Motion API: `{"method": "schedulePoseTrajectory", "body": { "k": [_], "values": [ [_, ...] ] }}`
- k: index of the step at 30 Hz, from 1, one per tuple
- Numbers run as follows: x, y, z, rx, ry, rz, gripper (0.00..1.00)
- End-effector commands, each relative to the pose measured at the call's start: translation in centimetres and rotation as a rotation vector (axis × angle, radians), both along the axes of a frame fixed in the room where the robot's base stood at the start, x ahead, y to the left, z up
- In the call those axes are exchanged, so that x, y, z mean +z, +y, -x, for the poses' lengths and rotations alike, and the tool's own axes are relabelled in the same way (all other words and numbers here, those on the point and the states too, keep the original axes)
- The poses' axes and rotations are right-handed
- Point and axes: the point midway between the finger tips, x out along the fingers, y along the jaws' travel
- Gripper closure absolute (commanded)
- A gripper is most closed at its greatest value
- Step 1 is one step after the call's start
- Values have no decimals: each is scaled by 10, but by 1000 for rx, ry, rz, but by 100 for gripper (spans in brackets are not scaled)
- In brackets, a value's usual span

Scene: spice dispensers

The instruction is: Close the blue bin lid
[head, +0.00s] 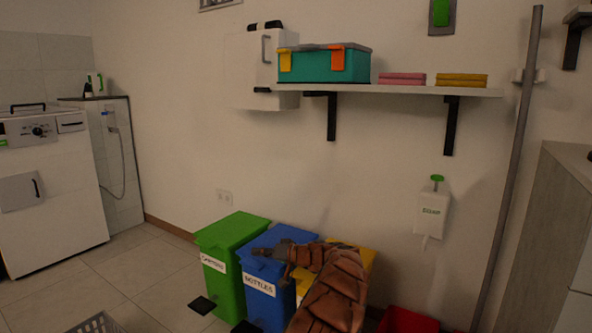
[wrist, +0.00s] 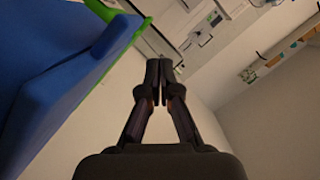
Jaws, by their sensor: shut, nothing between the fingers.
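The blue bin (head: 262,285), labelled "BOTTLES", stands between a green bin and a yellow bin in the head view. Its blue lid (head: 272,236) looks flat across the top, level with the neighbouring lids; my arm hides part of it, so I cannot tell whether it is fully seated. My gripper (head: 263,250) is over the front part of the lid; whether it touches is unclear. In the wrist view the gripper (wrist: 159,70) is shut and empty. A blue surface (wrist: 60,90) fills the left there, with a green edge beyond it.
The green bin (head: 223,285) is close on the left, and the yellow bin (head: 338,247) on the right is mostly hidden by my arm. A red container (head: 405,322) is at the lower right. A wall shelf (head: 400,90) hangs above. Floor at left is mostly clear.

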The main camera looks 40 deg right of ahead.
Motion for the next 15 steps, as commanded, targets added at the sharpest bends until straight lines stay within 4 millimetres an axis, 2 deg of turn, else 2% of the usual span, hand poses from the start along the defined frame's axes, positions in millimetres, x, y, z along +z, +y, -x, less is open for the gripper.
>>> {"method": "schedulePoseTrajectory", "body": {
  "k": [9, 15],
  "values": [
    [4, 1, 0, 2, -1, 0, 100],
    [31, 2, -1, 3, -5, 2, 100]
  ]
}}
